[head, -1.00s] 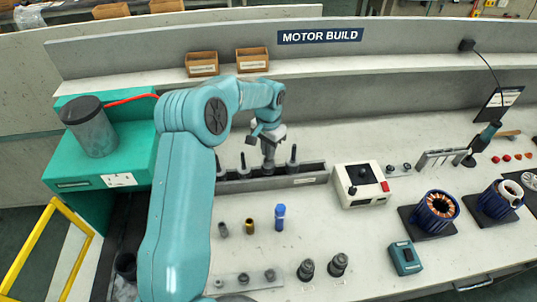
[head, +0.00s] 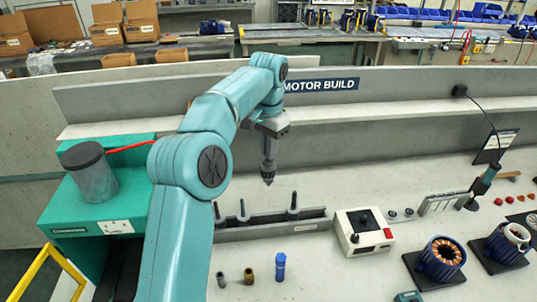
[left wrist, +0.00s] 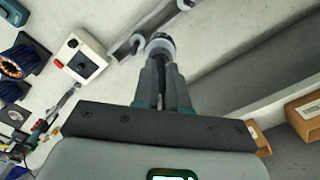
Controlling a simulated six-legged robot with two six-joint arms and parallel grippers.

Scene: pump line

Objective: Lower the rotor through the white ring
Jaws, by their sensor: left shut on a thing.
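My left gripper (head: 268,136) is shut on a dark grey rotor (head: 268,164) and holds it upright, shaft down, in the air above the rack (head: 255,228). In the left wrist view the rotor (left wrist: 160,46) sits between the fingertips, its far end pointing away from me. The white ring (head: 517,235) is at the far right of the head view, on top of a blue motor housing (head: 505,247), well away from the rotor. A second blue housing (head: 440,265) with copper windings stands to its left. My right gripper does not show.
Other dark shafts (head: 293,205) stand in the rack. A white control box (head: 363,232) with a black knob lies between the rack and the housings. A blue cylinder (head: 280,268) stands in front. A hammer-like tool (head: 483,185) stands at the right.

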